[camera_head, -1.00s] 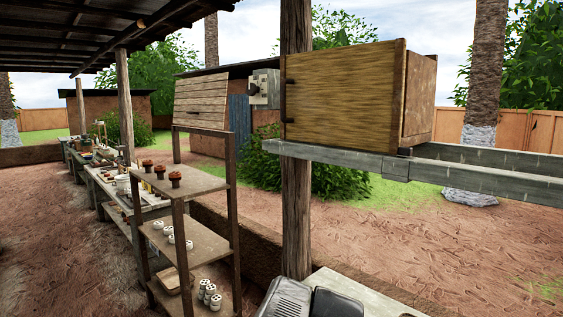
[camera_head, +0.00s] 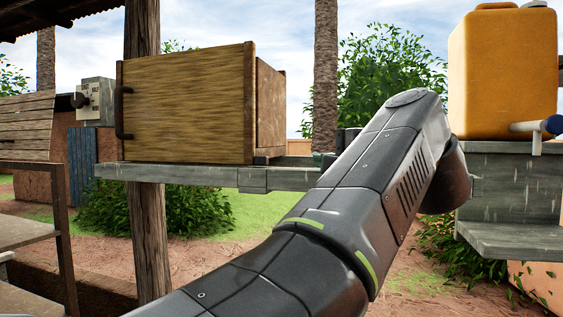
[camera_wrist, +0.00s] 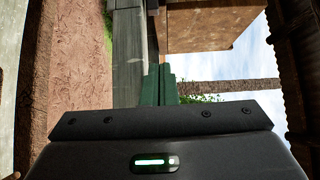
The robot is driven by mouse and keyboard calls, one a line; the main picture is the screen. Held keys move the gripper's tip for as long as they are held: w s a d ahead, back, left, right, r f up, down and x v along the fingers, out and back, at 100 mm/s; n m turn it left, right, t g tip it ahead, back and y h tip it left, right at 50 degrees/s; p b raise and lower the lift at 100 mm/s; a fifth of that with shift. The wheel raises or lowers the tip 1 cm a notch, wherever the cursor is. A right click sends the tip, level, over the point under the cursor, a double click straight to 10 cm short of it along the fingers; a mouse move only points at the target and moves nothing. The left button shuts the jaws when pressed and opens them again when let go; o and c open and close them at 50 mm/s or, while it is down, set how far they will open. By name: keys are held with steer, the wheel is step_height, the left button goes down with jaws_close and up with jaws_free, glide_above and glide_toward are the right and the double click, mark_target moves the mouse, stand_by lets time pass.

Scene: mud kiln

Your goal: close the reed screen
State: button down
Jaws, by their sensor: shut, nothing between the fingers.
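The reed screen (camera_head: 185,108) is a straw-coloured panel with a dark pull handle (camera_head: 125,112) at its left edge. A brown wooden side (camera_head: 271,105) of its box adjoins the right edge. How far the screen stands open, I cannot tell. My gripper shows in the wrist view as two green fingers (camera_wrist: 159,72) pressed together and empty. They point toward the grey ledge and a brown face of the box (camera_wrist: 205,25), apparently without touching. In the head view my arm hides most of the gripper, which is right of the box.
The box stands on a grey ledge (camera_head: 215,176) beside a wooden post (camera_head: 148,220). A yellow jerrycan (camera_head: 500,75) with a tap stands on a grey stand (camera_head: 505,190) at right. A switch box (camera_head: 95,100) and shelves (camera_head: 30,230) are at left.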

mark_target(279, 168)
steer(key=p+x, duration=0.3)
steer(key=x, duration=0.6)
steer(key=shift+w+a, duration=0.25)
steer(key=shift+w, duration=0.05)
steer(key=shift+w+a+p, duration=0.2)
steer(key=shift+a+p, duration=0.25)
steer(key=shift+a, duration=0.45)
steer(key=shift+a+r, duration=0.1)
steer(key=shift+a, duration=0.25)
steer(key=shift+w+a+p, duration=0.25)
steer(key=shift+a+p, duration=0.1)
steer(key=shift+a, duration=0.15)
